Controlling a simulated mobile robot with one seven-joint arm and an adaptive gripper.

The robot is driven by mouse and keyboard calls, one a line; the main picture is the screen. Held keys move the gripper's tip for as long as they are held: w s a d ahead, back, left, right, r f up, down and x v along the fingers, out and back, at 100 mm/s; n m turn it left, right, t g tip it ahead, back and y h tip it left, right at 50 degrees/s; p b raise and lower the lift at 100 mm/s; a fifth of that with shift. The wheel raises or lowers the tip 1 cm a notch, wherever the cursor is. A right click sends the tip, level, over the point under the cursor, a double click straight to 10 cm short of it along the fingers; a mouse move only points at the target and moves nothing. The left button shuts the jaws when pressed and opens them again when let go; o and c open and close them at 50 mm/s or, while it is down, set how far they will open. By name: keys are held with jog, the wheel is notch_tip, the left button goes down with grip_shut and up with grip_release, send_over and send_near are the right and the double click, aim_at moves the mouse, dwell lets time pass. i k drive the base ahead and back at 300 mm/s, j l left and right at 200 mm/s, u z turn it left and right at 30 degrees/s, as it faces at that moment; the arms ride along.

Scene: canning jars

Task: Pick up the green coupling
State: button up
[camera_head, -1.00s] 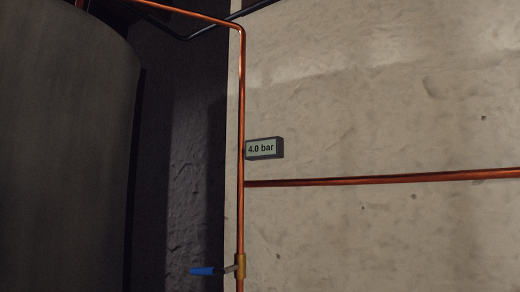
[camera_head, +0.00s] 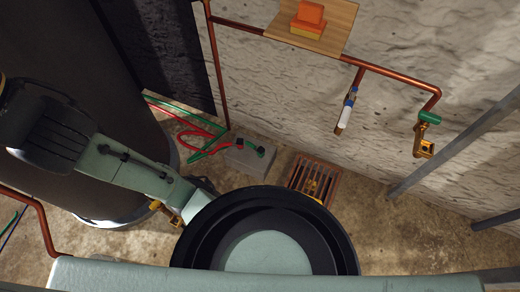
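A small green piece (camera_head: 261,151) sits at the right end of a grey block on the floor, beside a small red piece. It looks like a fitting on a green hose, but it is too small to be sure it is the coupling. Another green piece (camera_head: 429,117) sits on the brass tap (camera_head: 424,146) at the right end of the copper pipe and looks like a handle. My arm crosses the left and lower middle of the view. I cannot make out my gripper or its fingers; my own arm parts may hide it.
Red and green hoses (camera_head: 196,134) run along the floor by the grey block (camera_head: 240,160). A rusty floor grate (camera_head: 299,170) lies right of it. A wooden shelf (camera_head: 335,25) with orange objects (camera_head: 308,14), copper pipes and a blue-white valve (camera_head: 346,110) are on the wall. Grey bars stand at right.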

aim_at(261, 151)
jog(key=z, duration=1.25)
jog(key=u, duration=1.1)
jog(key=k+u, duration=0.25)
jog(key=k+j+u, duration=0.15)
jog(key=k+u, duration=0.15)
jog(key=i, duration=1)
